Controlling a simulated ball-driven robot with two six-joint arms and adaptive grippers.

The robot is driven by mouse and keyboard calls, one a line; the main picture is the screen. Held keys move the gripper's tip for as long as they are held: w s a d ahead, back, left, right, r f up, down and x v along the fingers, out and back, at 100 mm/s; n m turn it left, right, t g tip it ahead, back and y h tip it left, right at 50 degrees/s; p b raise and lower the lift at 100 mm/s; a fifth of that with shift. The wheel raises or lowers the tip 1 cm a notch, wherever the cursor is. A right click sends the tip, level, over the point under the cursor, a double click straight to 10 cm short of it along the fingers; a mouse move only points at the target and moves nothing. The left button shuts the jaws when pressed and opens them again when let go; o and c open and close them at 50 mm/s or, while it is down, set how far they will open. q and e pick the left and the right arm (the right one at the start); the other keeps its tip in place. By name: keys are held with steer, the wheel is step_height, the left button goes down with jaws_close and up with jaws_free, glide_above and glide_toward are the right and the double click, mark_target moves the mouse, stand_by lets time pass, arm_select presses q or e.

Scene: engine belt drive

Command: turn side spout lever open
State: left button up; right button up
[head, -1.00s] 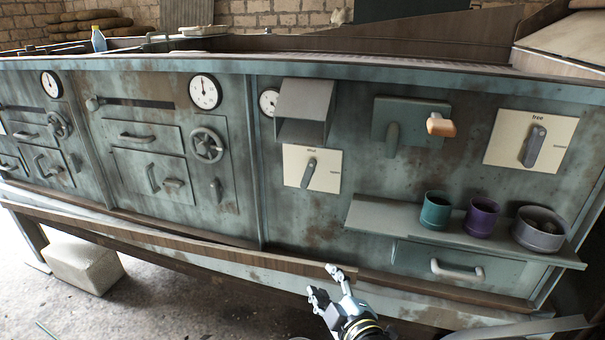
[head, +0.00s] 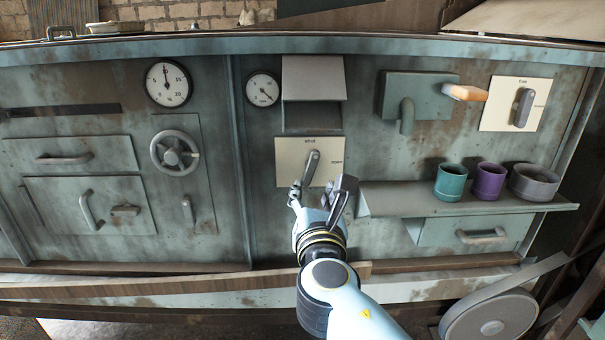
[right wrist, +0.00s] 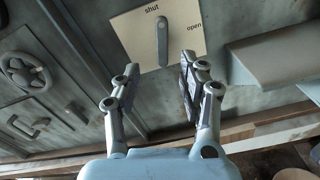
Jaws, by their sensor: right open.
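A grey lever (head: 311,168) sits on a cream plate (head: 290,173) on the teal panel, below a box-shaped chute. In the right wrist view the lever (right wrist: 161,40) is upright, pointing at the word "shut"; "open" is printed at the plate's right. My right gripper (head: 322,190) is open and empty, just below and in front of the plate. In the right wrist view its fingers (right wrist: 160,65) stand apart, one on either side of the lever's line, and the lever appears between and beyond them. Contact is not visible. My left gripper is out of view.
A teal box (head: 430,82) with a bent spout (head: 407,115) and an orange handle (head: 465,93) is up right. A second lever plate (head: 500,105) is farther right. A shelf (head: 400,200) with cups juts out beside my right gripper.

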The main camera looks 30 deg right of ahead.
mark_target(312, 168)
steer(key=x, duration=1)
steer(key=shift+w+d+f, duration=0.1)
steer(key=shift+w+d, duration=0.15)
steer(key=shift+d, duration=0.05)
jaws_close()
